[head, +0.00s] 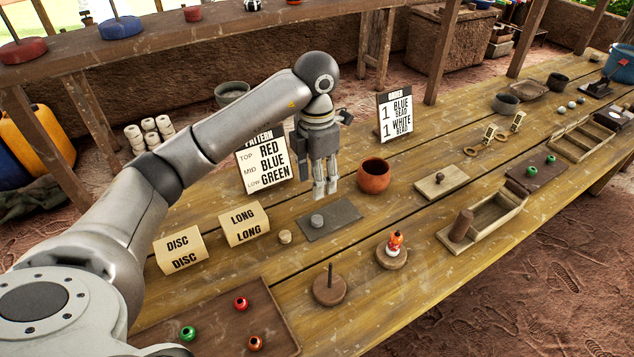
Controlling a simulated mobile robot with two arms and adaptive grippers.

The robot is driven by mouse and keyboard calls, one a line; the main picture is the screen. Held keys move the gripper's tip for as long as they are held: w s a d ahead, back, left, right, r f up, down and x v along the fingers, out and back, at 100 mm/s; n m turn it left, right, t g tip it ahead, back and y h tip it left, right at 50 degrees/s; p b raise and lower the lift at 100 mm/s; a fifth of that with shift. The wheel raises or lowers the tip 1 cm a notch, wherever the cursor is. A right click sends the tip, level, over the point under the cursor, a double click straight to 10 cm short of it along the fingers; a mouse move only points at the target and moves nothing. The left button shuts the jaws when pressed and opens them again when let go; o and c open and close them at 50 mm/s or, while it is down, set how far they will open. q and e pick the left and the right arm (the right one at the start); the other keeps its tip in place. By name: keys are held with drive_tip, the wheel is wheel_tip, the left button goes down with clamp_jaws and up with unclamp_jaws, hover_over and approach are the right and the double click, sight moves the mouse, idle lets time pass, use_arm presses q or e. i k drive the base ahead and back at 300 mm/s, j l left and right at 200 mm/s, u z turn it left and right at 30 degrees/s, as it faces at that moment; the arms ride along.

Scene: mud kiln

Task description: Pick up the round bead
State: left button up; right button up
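Several round beads lie in view, and I cannot tell which one is meant: a red bead (241,303), a green bead (188,333) and an orange-red bead (255,343) on the brown tray (215,325) at front left. A small dark ball (440,178) sits on a wooden board (455,183). A grey rounded piece (317,220) lies on a dark mat (343,213), and a tan piece (285,237) lies beside the mat. My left gripper (325,192) points down above the mat's far edge, with nothing visible between its fingertips; its opening is unclear. My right gripper is out of view.
A terracotta cup (374,175) stands right of the gripper, with a pattern sign (263,162) behind left. Disc (180,251) and long (244,224) cards stand left. Two green beads lie on a right-hand mat (537,173).

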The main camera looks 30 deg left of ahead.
sight(394, 239)
drive_tip(key=k+l, duration=0.5)
drive_tip(key=k, duration=0.15)
drive_tip(key=k+l, duration=0.55)
drive_tip(key=k, duration=0.15)
